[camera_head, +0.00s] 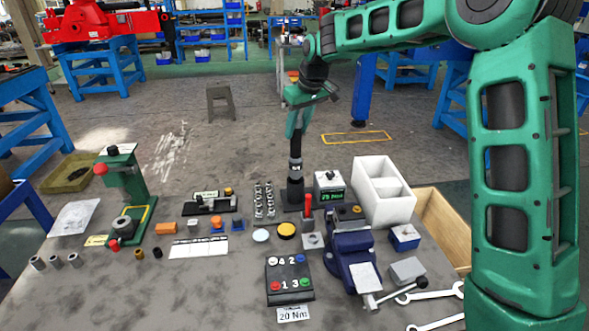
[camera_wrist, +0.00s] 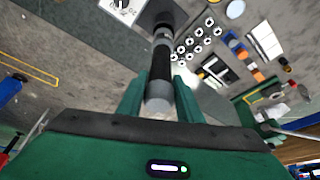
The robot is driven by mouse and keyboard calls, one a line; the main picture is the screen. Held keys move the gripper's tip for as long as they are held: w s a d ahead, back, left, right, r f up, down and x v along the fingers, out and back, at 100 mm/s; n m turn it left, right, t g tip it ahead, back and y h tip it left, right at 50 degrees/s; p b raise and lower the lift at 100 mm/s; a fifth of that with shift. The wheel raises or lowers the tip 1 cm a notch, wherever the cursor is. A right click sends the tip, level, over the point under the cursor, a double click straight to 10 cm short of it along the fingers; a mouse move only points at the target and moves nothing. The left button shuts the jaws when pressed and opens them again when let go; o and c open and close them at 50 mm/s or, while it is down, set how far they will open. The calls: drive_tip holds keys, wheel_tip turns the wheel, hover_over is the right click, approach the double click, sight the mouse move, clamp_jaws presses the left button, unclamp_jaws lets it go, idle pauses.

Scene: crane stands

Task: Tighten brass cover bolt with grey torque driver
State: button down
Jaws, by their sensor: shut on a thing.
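My gripper (camera_head: 296,130) points down over the back middle of the bench and is shut on the grey torque driver (camera_head: 295,168). The driver is upright, grey and black, and also shows between my fingers in the wrist view (camera_wrist: 161,68). Its lower end meets a dark block (camera_head: 291,200) on the bench; I cannot tell whether it is seated in it. A small brass-coloured piece (camera_head: 356,209) sits on the blue vise (camera_head: 350,240), but I cannot tell whether it is the cover bolt.
A box with a green display (camera_head: 329,187) and a white divided bin (camera_head: 383,190) stand right of the driver. In front are a black box with coloured buttons (camera_head: 290,279) and a 20 Nm label (camera_head: 293,314). A green press (camera_head: 126,190) stands left. The front left bench is mostly clear.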

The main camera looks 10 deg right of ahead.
drive_tip(key=shift+r, duration=3.35)
idle(0.6)
